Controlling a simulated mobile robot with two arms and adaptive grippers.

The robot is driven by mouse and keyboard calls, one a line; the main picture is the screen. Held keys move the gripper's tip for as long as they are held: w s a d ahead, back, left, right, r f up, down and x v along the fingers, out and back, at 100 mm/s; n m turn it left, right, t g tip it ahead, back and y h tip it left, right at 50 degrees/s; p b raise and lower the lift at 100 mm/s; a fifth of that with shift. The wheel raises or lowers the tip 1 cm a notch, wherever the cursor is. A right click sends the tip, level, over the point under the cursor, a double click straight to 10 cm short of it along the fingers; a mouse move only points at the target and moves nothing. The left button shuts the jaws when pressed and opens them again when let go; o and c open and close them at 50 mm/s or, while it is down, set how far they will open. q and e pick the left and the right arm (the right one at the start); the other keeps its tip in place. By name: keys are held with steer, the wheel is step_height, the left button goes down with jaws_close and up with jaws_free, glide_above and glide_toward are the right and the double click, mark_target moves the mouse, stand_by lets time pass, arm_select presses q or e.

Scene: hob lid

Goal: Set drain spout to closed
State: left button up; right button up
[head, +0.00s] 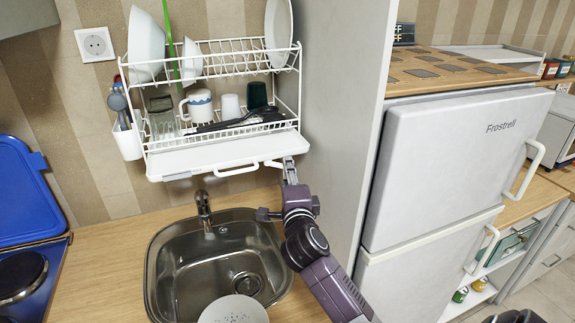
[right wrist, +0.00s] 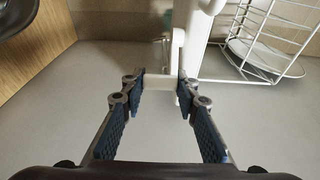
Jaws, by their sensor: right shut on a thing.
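The white drain spout (head: 273,163) sits at the front right underside of the white drip tray (head: 200,157) below the dish rack. My right gripper (head: 289,163) is at the right end of the tray and shut on the spout. In the right wrist view a short white bar (right wrist: 158,83) of the spout lies between the fingertips of the right gripper (right wrist: 161,82), with a white upright part beside it. The spout's exact angle is hard to tell. My left gripper is not in view.
A white dish rack (head: 222,62) with plates, mugs and glasses hangs on the wall. A steel sink (head: 160,270) with a tap (head: 204,207) lies below. A tall grey panel (head: 335,110) stands close on the right, before the fridge (head: 450,165).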

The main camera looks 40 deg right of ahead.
steer(key=shift+d, duration=0.1)
stand_by(0.4)
steer(key=o, duration=1.2)
steer(key=shift+d, duration=0.1)
steer(key=v, duration=1.2)
steer(key=shift+f, duration=0.1)
